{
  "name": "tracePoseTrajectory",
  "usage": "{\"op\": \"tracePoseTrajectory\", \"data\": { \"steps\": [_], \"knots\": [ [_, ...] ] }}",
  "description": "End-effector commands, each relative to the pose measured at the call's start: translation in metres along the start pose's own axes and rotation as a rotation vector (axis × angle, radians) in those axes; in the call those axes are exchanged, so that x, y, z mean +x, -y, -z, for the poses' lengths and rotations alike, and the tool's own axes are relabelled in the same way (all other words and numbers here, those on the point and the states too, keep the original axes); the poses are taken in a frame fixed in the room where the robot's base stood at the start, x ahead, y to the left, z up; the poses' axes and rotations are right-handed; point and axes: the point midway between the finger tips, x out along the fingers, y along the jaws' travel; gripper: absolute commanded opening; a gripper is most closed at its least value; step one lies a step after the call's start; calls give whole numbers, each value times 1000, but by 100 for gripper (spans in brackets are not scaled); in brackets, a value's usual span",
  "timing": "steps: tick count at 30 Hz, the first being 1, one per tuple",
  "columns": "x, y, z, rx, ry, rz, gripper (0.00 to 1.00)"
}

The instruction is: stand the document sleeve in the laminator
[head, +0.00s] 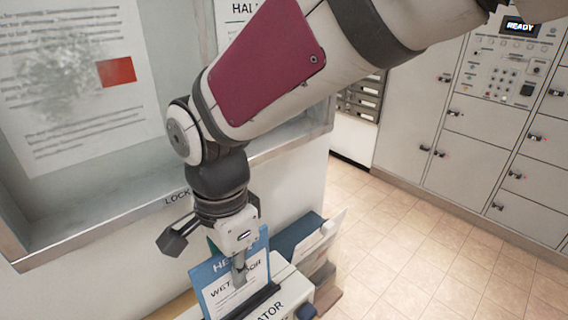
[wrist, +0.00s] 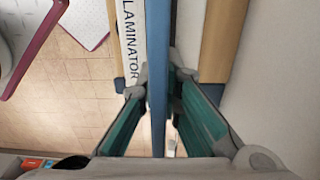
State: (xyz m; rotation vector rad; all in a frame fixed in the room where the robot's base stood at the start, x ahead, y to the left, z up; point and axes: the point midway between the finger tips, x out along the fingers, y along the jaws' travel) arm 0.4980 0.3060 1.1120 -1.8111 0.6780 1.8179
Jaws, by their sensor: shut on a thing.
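How deep the sleeve sits in the slot is hidden.
A teal folder and white papers (head: 318,236) stand in a holder right behind the laminator. A framed notice board (head: 75,90) is on the wall at left. Grey lockers (head: 480,140) line the far right. The tiled floor (head: 400,260) is clear.

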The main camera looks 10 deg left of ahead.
Motion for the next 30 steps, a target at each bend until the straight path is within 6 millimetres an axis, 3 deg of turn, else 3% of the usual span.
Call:
{"op": "tracePoseTrajectory", "data": {
  "steps": [30],
  "knots": [
    [74,1,1,-1,0,-1,0]
  ]
}}
